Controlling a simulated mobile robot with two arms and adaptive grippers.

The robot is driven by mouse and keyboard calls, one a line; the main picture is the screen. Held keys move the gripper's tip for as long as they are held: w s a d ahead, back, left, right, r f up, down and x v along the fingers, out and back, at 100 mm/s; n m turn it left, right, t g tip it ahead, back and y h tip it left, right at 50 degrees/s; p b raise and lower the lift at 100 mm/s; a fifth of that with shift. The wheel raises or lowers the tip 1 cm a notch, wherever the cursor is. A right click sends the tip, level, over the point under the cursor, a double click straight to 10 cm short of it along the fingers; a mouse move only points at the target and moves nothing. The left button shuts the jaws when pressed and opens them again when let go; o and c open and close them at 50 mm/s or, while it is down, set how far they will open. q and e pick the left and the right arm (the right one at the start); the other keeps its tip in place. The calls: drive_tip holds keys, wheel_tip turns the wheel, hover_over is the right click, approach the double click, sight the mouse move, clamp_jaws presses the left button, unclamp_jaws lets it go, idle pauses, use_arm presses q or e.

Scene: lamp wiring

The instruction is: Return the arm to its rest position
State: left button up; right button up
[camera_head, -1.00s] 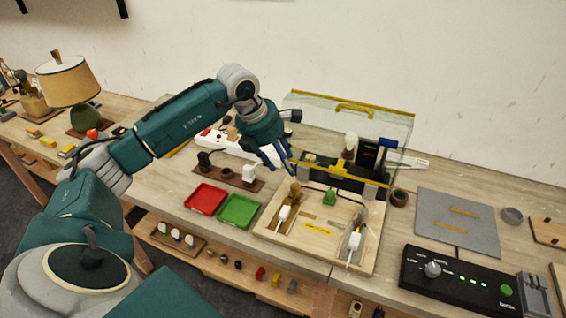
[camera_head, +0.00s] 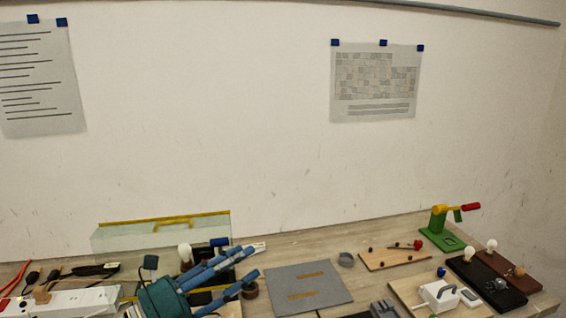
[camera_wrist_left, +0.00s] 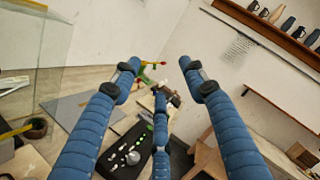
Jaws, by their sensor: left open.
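My left gripper (camera_head: 232,265) shows at the bottom of the head view, its blue fingers spread and pointing right and up in front of the workbench. In the left wrist view the fingers of my left gripper (camera_wrist_left: 160,76) are wide apart with nothing between them. Most of my left arm is out of the head view. My right gripper is not in view.
A clear panel with a yellow handle (camera_head: 160,224) stands behind my gripper. A grey mat (camera_head: 308,287) lies to its right. A green stand with a red-handled crank (camera_head: 440,228) and boards with bulbs (camera_head: 491,246) are farther right. A white power strip (camera_head: 70,301) is left.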

use_arm(q)
drive_tip(key=w+a+f+n+t+y, duration=0.15)
drive_tip(key=a+n+t+y, duration=0.75)
drive_tip(key=n, duration=0.9)
drive_tip(key=s+a+f+n+g+y, duration=0.4)
drive_tip(key=f+n, duration=0.1)
drive_tip(key=f, duration=0.3)
drive_tip(key=s+a+f+n+g+y, duration=0.4)
drive_tip(key=f+n, duration=0.1)
drive_tip(key=f, duration=0.4)
drive_tip(key=s+d+f+n+g+h, duration=0.1)
drive_tip(key=s+d+f+n+g, duration=0.3)
drive_tip(key=s+f, duration=0.6)
drive_tip(key=s+d+f+g+h, duration=0.15)
drive_tip(key=s+f+g, duration=0.45)
drive_tip(key=s, duration=0.7)
wheel_tip(320, 180, down, 29)
drive_tip(key=s+g+b, duration=0.1)
drive_tip(key=s+b, duration=0.1)
drive_tip(key=s, duration=0.1)
drive_tip(key=s+a+f+g+b, duration=0.1)
drive_tip(key=s+a+f, duration=0.2)
drive_tip(key=s+f, duration=1.3)
drive_tip(key=shift+f+m+g+b, duration=0.15)
drive_tip(key=shift+m+g+b, duration=0.15)
drive_tip(key=shift+b, duration=0.1)
